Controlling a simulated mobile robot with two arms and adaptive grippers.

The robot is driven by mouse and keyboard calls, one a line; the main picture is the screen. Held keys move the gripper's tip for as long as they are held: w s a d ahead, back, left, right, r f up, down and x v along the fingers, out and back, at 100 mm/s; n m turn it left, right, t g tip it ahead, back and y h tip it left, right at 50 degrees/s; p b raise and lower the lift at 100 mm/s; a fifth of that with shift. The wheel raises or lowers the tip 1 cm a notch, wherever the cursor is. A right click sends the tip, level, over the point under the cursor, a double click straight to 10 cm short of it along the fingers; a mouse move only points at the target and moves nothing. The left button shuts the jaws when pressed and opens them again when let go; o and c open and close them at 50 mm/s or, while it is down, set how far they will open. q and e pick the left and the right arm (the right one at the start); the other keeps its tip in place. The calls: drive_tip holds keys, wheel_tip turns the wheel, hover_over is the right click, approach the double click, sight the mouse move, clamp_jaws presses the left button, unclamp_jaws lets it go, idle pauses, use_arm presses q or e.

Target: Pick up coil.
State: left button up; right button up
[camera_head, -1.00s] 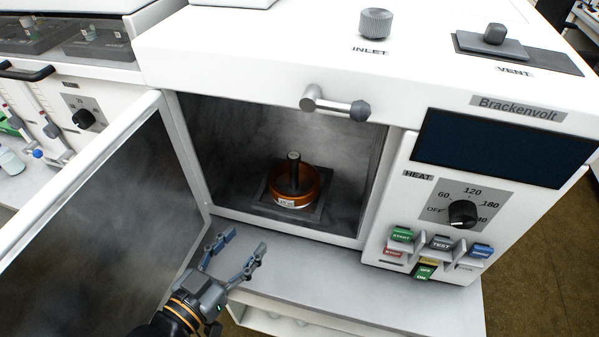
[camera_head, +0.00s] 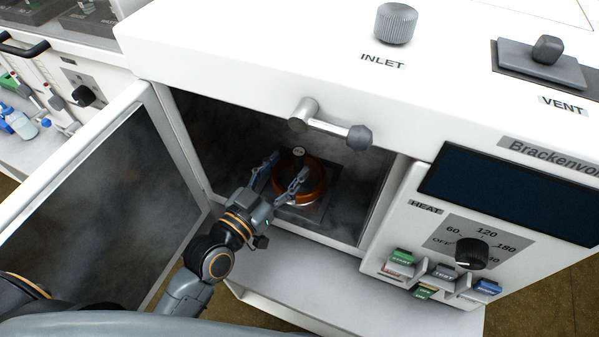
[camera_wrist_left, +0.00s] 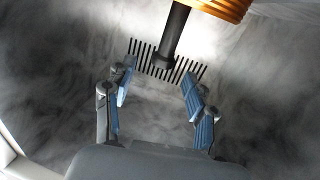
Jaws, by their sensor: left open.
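The coil (camera_head: 316,182) is a copper-orange ring inside the open white chamber, with a dark post (camera_head: 298,152) standing up through its middle. Its orange windings (camera_wrist_left: 225,8) also show at the top edge of the left wrist view, where most of the coil is cut off. My left gripper (camera_head: 286,170) is inside the chamber, open, with its blue-grey fingers in front of the coil and partly hiding it. In the left wrist view the end of the dark post (camera_wrist_left: 165,60) shows near and between the open fingertips (camera_wrist_left: 160,78); contact cannot be told. My right gripper is not in view.
The chamber door (camera_head: 130,190) stands open at the left. A metal handle (camera_head: 328,124) juts out above the opening. A HEAT knob (camera_head: 470,253) and several buttons are at the right. A dark slotted grille (camera_wrist_left: 195,75) shows in the left wrist view.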

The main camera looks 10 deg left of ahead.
sight(295, 157)
use_arm(q)
drive_tip(key=shift+w+d, duration=0.1)
drive_tip(key=shift+w, duration=0.15)
drive_tip(key=p+x, duration=0.1)
drive_tip(key=x, duration=0.3)
drive_tip(key=shift+w, duration=0.25)
drive_tip(key=shift+w+f, duration=0.1)
drive_tip(key=shift+w, duration=0.25)
drive_tip(key=shift+s, duration=0.1)
drive_tip(key=shift+c, duration=0.4)
clamp_jaws()
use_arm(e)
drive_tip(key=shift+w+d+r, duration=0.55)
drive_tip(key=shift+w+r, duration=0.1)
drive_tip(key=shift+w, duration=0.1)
